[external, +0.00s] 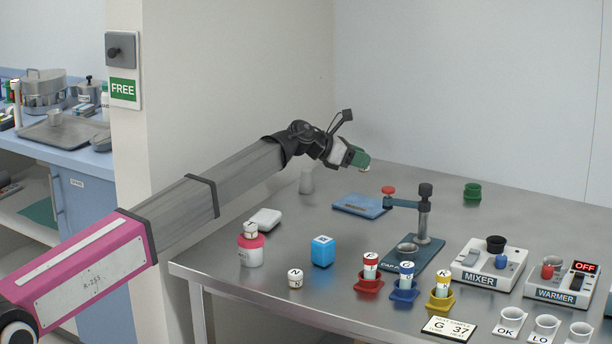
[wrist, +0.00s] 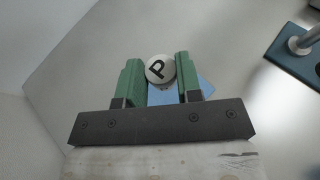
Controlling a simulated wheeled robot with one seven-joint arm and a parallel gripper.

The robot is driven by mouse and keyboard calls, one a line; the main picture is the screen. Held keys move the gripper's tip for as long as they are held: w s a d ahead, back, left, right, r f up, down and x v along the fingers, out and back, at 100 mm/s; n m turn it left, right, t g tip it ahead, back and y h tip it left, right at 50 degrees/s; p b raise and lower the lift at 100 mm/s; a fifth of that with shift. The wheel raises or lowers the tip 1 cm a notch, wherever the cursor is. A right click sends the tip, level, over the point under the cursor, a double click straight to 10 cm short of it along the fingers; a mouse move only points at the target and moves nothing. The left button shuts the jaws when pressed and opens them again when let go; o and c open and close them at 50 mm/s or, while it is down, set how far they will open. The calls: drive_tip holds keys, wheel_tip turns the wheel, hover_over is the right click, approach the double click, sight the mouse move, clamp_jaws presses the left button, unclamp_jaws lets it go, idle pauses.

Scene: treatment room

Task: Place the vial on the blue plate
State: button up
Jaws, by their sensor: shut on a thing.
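My gripper (external: 357,158) has green fingers and is raised above the back part of the steel table, over the area of the blue plate. In the wrist view my gripper (wrist: 157,80) is shut on the vial (wrist: 159,69), which shows a round white top with a black letter P. The fingers hide most of the vial in the external view. The blue plate (external: 362,206) lies flat on the table below my gripper. In the wrist view part of the blue plate (wrist: 205,84) shows beyond and below the vial, with the vial apart from it.
A stand with a red-knobbed arm (external: 424,215) is right of the plate. A white cylinder (external: 306,182) stands left of it, and a green holder (external: 472,193) to the right. Several vials, a blue box (external: 323,251), a mixer (external: 485,265) and a warmer (external: 560,285) fill the front.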

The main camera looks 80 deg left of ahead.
sight(358, 204)
wheel_tip(358, 204, down, 9)
drive_tip(key=shift+r, duration=0.1)
idle(0.3)
drive_tip(key=o, duration=0.9)
drive_tip(key=v, duration=1.2)
